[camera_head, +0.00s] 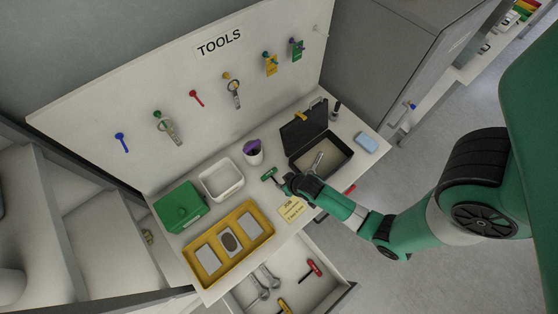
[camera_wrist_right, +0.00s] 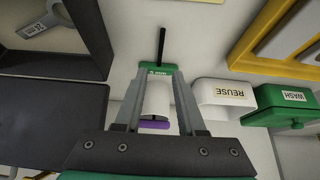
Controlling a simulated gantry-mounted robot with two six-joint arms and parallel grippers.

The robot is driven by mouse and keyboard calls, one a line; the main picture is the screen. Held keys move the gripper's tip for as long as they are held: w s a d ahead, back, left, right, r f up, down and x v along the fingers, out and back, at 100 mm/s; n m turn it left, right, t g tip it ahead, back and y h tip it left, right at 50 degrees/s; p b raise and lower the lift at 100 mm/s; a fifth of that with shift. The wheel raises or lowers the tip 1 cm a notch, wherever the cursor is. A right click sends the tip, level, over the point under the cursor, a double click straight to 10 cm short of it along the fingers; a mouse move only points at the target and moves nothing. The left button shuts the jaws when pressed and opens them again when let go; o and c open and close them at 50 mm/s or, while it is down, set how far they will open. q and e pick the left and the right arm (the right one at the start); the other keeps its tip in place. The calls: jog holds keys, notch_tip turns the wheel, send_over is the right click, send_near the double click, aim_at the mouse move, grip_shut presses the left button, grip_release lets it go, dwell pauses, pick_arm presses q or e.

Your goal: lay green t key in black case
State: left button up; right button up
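The green T key (camera_head: 268,174) lies on the worktop in the head view, left of the black case (camera_head: 340,168). In the right wrist view the key (camera_wrist_right: 160,68) has its green handle just beyond my fingertips, with its dark shaft pointing up the picture. My right gripper (camera_head: 287,186) is open at the key; its fingers (camera_wrist_right: 157,78) stand apart, and I see no clear grip. The black case has its lid (camera_head: 303,126) raised and a grey metal tool (camera_head: 317,160) inside. The case also shows at the right wrist view's upper left (camera_wrist_right: 97,45). My left gripper is out of view.
A cup with purple contents (camera_head: 253,152) stands behind the key. A white bin (camera_head: 221,180), green box (camera_head: 181,206) and yellow tray (camera_head: 262,240) are to the left. A blue block (camera_head: 366,142) lies right of the case. An open drawer (camera_head: 325,292) juts out below.

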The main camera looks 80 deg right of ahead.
pick_arm(q)
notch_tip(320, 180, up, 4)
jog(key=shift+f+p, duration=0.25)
jog(key=shift+p, duration=0.7)
pick_arm(e)
jog(key=v, duration=0.4)
jog(key=shift+w, duration=0.1)
